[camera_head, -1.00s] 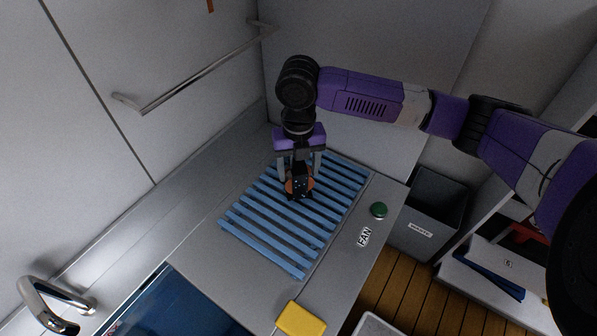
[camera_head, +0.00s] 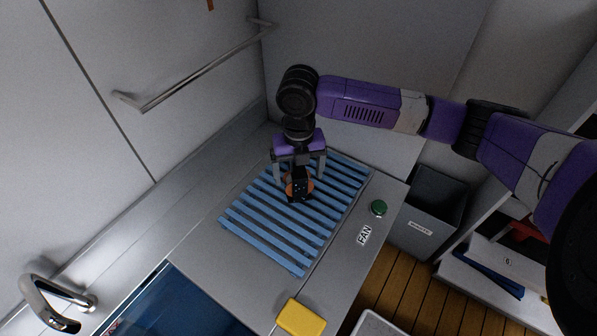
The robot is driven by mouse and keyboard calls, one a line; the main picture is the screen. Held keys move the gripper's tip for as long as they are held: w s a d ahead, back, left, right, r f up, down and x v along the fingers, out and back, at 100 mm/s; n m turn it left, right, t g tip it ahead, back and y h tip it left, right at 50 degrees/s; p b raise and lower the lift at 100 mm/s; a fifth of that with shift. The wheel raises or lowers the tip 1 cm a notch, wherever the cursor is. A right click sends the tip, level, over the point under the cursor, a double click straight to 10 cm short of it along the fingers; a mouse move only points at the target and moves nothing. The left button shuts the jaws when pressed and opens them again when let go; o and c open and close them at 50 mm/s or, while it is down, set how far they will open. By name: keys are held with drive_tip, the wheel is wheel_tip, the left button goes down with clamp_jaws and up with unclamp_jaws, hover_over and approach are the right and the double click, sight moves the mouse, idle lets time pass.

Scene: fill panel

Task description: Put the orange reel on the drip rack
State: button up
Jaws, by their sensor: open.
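The orange reel (camera_head: 290,187), a small orange and black piece, rests on or very close over the slats of the drip rack; exact contact is hard to tell. The drip rack (camera_head: 262,228) is a blue slatted rack on the grey counter. My gripper (camera_head: 299,178) points down over the rack, its fingers spread open on either side of the reel. The reel is partly hidden by the gripper.
A green button (camera_head: 379,208) and a FAN label (camera_head: 365,235) are right of the rack. A yellow sponge-like block (camera_head: 301,318) lies at the front. A blue basin (camera_head: 185,305) is front left. A metal rail (camera_head: 195,75) runs along the wall. A waste bin (camera_head: 428,210) stands at right.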

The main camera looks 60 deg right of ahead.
wheel_tip(320, 180, up, 12)
drive_tip(key=shift+r+b, duration=0.2)
drive_tip(key=shift+b, duration=0.55)
drive_tip(key=shift+s, duration=0.1)
